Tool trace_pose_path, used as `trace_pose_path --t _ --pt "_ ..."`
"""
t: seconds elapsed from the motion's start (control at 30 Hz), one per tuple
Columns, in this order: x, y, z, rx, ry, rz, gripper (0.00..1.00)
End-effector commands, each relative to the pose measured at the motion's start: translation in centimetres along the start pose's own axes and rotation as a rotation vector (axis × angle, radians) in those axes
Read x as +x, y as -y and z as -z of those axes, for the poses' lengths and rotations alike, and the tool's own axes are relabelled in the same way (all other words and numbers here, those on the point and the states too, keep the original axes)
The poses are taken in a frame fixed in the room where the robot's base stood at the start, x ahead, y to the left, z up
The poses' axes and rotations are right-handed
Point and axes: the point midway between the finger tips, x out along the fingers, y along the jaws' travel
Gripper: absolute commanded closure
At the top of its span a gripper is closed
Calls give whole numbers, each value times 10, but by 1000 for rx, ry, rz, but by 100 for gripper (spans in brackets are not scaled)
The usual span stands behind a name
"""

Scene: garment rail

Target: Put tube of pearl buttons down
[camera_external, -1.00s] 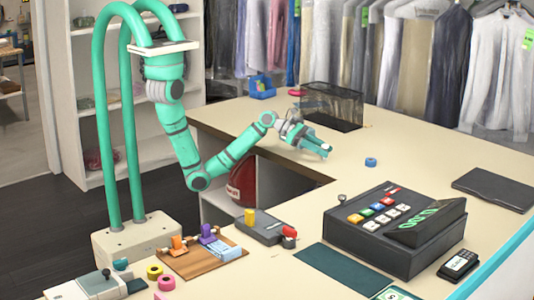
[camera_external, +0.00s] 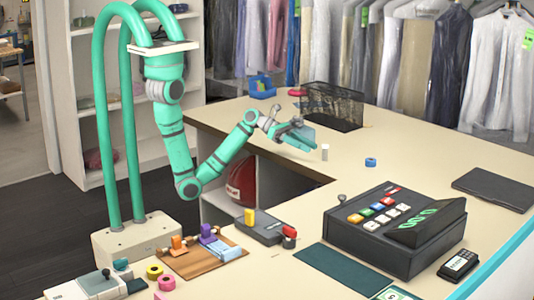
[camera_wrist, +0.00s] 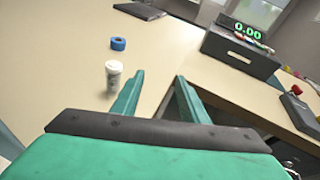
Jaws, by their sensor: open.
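The tube of pearl buttons (camera_external: 325,152) is a small whitish cylinder standing upright on the counter. It also shows in the wrist view (camera_wrist: 113,75), just beyond and left of the left fingertip, with a pale lid and grey markings on its side. My gripper (camera_external: 314,142) is open and empty, close to the tube on its left side in the external view. In the wrist view my two green fingers (camera_wrist: 158,82) are spread, with bare counter between them. The tube appears apart from the fingers.
A blue tape roll (camera_external: 370,162) lies to the right of the tube. A black mesh basket (camera_external: 333,103) stands behind the gripper. A cash register (camera_external: 395,228) stands at the front right, with a dark flat pad (camera_external: 494,187) beyond it. The counter around the tube is mostly clear.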

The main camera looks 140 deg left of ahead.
Motion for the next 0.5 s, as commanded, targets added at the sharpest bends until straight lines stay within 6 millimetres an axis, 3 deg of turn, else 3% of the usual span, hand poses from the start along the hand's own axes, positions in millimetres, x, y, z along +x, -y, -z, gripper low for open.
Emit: trace_pose_path --t 0.03,0.2,0.4,0.5 --pt "12 40 1 -53 40 90 60" --pt "17 165 -9 -298 194 399 60" --pt "-17 272 -15 -658 305 700 60" --pt "-42 308 -14 -864 329 820 60"
